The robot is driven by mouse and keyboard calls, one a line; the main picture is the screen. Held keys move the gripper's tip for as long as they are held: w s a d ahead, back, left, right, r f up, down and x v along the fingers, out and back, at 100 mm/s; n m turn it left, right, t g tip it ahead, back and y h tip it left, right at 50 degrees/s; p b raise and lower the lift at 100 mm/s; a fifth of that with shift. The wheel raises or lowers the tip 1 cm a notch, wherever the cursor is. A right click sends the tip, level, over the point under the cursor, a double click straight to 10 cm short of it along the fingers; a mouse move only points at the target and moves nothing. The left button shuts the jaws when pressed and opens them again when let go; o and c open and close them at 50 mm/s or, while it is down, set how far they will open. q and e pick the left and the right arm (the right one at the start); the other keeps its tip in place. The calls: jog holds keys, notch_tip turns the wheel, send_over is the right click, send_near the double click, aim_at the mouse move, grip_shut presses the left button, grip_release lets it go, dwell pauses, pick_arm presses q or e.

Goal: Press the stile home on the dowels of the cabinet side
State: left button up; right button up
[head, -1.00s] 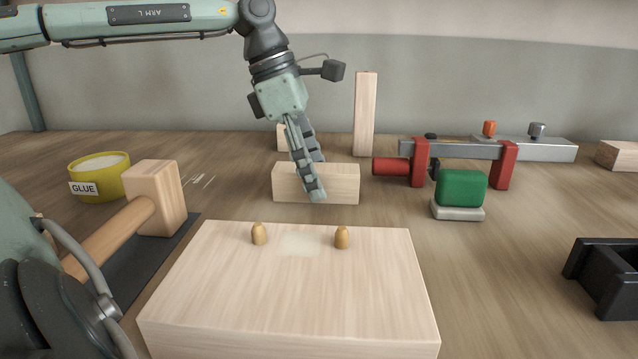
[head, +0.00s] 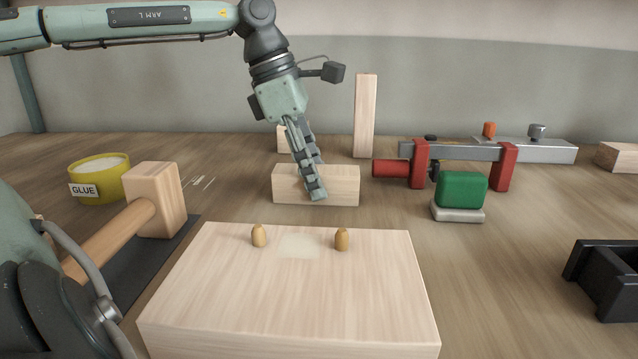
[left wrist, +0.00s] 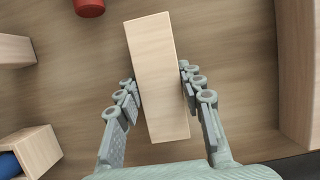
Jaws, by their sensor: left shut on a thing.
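The stile is a pale wooden block (head: 342,190) lying on the bench just behind the cabinet side. My left gripper (head: 316,178) reaches down over it and is shut on it, one finger on the near face, the other mostly hidden behind. In the left wrist view the fingers of my left gripper (left wrist: 160,90) press both long sides of the stile (left wrist: 157,65). The cabinet side (head: 290,300) is a thick pale board lying flat in front. A left dowel (head: 259,235) and a right dowel (head: 341,239) stand up near its far edge. My right gripper is not in view.
A mallet (head: 155,200) lies left of the board, a yellow glue pot (head: 100,180) beyond it. A red and grey clamp (head: 455,150) and a green-topped block (head: 461,188) are to the right. A wooden post (head: 365,115) stands behind. A black tray (head: 605,280) is at far right.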

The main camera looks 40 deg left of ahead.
aim_at(328, 169)
pick_arm(q)
jog(key=shift+r, duration=0.15)
jog(key=shift+r+p, duration=0.8)
jog(key=o, duration=0.6)
jog(key=c, duration=0.6)
jog(key=shift+r+p, duration=1.75)
jog(key=shift+r, duration=0.3)
